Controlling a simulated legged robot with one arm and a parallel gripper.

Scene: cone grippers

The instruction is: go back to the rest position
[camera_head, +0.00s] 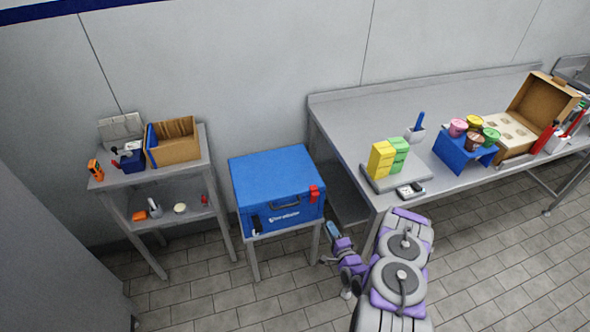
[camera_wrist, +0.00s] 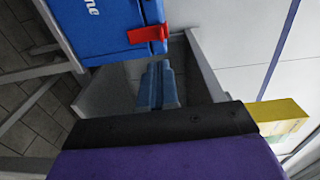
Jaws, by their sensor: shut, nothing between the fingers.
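My gripper (camera_head: 331,229) with blue fingertips is low in the gap between the blue cool box and the long steel table. It is shut and empty. In the wrist view its two blue fingers (camera_wrist: 158,84) lie side by side, pointing toward the gap. My grey and purple arm is folded in front of the table's left end.
The blue cool box (camera_head: 274,186) with a red latch stands on a small stand left of my gripper. The steel table (camera_head: 350,112) on the right bears yellow and green boxes (camera_head: 381,160), a blue cup rack (camera_head: 461,153) and a cardboard box. A shelf cart (camera_head: 112,177) stands at left.

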